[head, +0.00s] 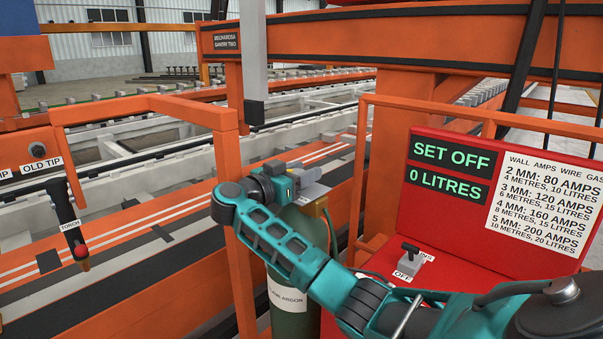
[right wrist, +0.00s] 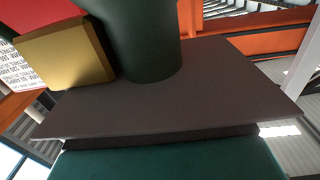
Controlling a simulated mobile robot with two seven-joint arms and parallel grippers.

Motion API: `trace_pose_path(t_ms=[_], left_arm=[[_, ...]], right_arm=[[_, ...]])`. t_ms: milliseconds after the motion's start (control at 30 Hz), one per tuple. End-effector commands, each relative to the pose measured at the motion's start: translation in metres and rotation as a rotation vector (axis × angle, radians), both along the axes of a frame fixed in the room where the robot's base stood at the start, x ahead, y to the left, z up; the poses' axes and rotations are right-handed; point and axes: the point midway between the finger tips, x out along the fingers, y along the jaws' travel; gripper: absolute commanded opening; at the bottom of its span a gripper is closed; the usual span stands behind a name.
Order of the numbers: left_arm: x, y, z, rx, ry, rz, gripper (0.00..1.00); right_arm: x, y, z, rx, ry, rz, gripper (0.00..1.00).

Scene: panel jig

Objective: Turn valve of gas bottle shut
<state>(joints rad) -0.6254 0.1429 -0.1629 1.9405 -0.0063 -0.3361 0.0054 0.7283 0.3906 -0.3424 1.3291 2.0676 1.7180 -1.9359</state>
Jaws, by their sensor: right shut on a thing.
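The gas bottle (head: 295,308) is dark green with a white label ending in "ARGON". It stands upright beside the red cabinet, partly behind my right arm. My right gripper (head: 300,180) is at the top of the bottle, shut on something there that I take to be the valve. The valve itself is hidden by the gripper in the head view. My left gripper is not in view.
The red cabinet (head: 385,250) on the right has a display reading "SET OFF, 0 LITRES" (head: 450,170) and a lever switch (head: 409,258) by an "OFF" label. An orange frame post (head: 236,220) stands close left of the bottle. A torch (head: 73,240) hangs at the left.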

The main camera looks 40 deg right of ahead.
Motion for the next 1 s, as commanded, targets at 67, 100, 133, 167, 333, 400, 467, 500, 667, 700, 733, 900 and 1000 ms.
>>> trace_pose_path(t_ms=[67, 100, 133, 167, 333, 400, 467, 500, 667, 700, 733, 900, 1000], left_arm=[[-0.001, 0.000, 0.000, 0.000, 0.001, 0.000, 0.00], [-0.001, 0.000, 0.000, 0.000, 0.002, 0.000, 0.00], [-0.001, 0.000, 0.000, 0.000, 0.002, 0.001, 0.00], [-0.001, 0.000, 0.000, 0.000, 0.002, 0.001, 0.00], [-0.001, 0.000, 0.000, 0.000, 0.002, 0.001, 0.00], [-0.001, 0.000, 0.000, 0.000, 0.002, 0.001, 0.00], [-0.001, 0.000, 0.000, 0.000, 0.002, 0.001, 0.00], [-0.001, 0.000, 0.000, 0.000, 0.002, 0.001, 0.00], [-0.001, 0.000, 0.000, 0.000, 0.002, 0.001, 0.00], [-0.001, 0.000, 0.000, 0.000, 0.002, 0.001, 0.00], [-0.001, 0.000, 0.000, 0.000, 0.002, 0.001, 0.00], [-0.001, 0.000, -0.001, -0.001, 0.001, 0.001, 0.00], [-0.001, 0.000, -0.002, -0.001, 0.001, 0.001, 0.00]], right_arm=[[0.000, -0.001, 0.002, -0.002, -0.003, -0.003, 0.16], [0.000, -0.001, 0.002, -0.002, -0.003, -0.003, 0.16], [0.000, -0.001, 0.002, -0.002, -0.003, -0.002, 0.16], [0.000, -0.001, 0.002, -0.003, -0.003, -0.002, 0.16], [0.000, -0.001, 0.002, -0.002, -0.003, -0.002, 0.57], [0.000, -0.001, 0.002, -0.002, -0.003, -0.001, 0.63], [0.000, -0.001, 0.001, -0.002, -0.002, -0.001, 0.69], [0.000, -0.001, 0.001, -0.001, -0.002, -0.001, 0.70], [0.000, -0.001, 0.001, -0.001, -0.002, 0.000, 0.70], [0.000, 0.000, 0.001, -0.001, -0.002, 0.000, 0.70], [0.000, 0.001, 0.001, 0.000, -0.002, 0.001, 0.70], [-0.001, 0.018, 0.000, 0.002, -0.002, 0.003, 0.70], [-0.002, 0.038, -0.001, 0.004, -0.002, 0.005, 0.70]])
